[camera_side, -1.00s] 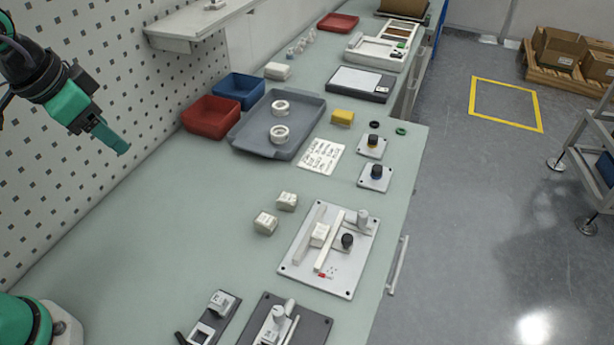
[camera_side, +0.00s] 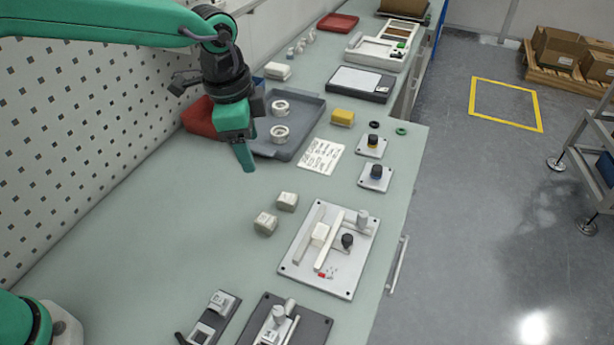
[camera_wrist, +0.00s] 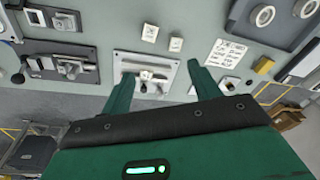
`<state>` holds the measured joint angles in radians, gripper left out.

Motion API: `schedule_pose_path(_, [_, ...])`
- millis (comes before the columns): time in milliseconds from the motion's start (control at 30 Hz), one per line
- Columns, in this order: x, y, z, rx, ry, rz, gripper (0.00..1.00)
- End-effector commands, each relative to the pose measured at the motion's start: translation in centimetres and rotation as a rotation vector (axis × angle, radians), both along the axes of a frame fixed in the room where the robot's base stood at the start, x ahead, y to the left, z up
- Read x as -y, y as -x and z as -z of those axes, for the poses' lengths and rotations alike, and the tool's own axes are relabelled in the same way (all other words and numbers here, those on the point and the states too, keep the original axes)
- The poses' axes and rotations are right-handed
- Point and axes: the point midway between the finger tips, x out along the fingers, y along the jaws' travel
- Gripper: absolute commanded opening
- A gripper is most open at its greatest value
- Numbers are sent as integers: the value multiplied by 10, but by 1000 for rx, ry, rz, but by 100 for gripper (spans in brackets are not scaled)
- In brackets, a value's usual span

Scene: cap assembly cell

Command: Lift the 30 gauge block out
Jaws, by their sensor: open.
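A pale block (camera_side: 319,235) sits between the rails of a light grey fixture plate (camera_side: 345,278), beside a black knob (camera_side: 347,241). Two more pale blocks lie loose on the bench, one nearer (camera_side: 265,222) and one farther (camera_side: 287,201). The markings on all three are too small to read, so I cannot tell which is the 30. My gripper (camera_side: 247,165) is in the air above the bench, up and left of the loose blocks in the side view. In the wrist view its two fingers (camera_wrist: 160,72) are apart and empty, with the fixture plate (camera_wrist: 125,58) beyond them.
A grey tray (camera_side: 312,125) with two white rings and a red bin (camera_side: 200,118) stand behind my gripper. A yellow block (camera_side: 342,117), a written card (camera_side: 320,157) and two small knob plates lie to the right. Dark fixtures (camera_side: 310,328) stand at the front. The bench's left middle is clear.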

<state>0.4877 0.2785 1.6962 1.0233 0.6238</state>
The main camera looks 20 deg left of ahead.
Motion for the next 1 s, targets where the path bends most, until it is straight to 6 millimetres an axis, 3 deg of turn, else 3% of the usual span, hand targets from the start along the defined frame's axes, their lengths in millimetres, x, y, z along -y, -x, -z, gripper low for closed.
schedule_pose_path(300, [71,-13,55,-61,-53,244,62])
schedule_pose_path(533, [113,-12,93,-95,-83,393,62])
schedule_pose_path(700, [128,-10,108,-108,-93,448,62])
schedule_pose_path(1000, [131,-9,113,-110,-96,461,62])
